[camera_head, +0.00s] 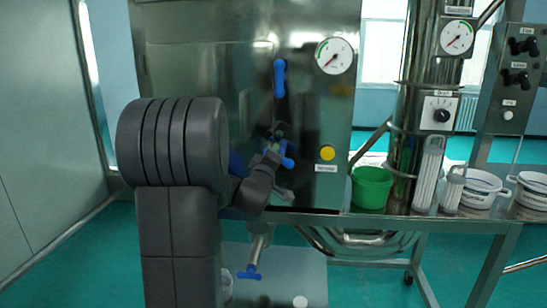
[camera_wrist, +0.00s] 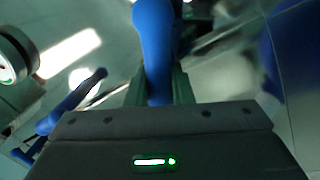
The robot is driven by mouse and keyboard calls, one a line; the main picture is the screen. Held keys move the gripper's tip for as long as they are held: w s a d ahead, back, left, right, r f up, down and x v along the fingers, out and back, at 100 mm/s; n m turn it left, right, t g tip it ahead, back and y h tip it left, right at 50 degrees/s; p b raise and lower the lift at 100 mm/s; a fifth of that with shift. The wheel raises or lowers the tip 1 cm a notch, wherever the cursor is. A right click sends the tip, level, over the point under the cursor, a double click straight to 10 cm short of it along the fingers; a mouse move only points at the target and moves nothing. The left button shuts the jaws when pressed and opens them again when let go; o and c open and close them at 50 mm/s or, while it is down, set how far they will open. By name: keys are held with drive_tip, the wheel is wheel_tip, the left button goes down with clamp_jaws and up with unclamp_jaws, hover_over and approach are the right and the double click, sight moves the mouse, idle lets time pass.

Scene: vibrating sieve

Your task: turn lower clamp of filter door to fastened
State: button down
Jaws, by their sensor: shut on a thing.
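The lower clamp's blue handle (camera_head: 284,157) is on the front of the steel cabinet, partly hidden by my gripper in the head view. What shows of it slants there, with one end down to the right. My gripper (camera_head: 271,160) is at this handle, shut on it. In the wrist view the blue handle (camera_wrist: 153,35) runs up the picture from between the two fingers of my gripper (camera_wrist: 158,88). The upper clamp's blue handle (camera_head: 280,78) stands upright above, apart from my gripper. The clamp's seat behind my gripper is hidden.
A yellow button (camera_head: 327,153) and a gauge (camera_head: 334,56) are to the right on the cabinet. A blue valve handle (camera_head: 248,272) hangs below. A green bucket (camera_head: 371,188) and white tubs (camera_head: 482,187) stand on the bench at right. Open floor lies at left.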

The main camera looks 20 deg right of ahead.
drive_tip(key=n+b, duration=0.2)
drive_tip(key=n, duration=0.1)
drive_tip(key=f+n+t+y+b, duration=0.1)
drive_tip(key=n, duration=0.2)
drive_tip(key=shift+a+f+n+b, duration=0.15)
drive_tip(key=shift+f+n+b, duration=0.05)
drive_tip(key=shift+n+b, duration=0.2)
drive_tip(key=shift+n+y, duration=0.3)
drive_tip(key=c, duration=1.3)
unclamp_jaws()
drive_tip(key=b+v, duration=0.2)
drive_tip(key=v, duration=1.1)
drive_tip(key=shift+s+a+f, duration=0.2)
drive_tip(key=shift+s, duration=0.1)
drive_tip(key=shift+w+d, duration=0.1)
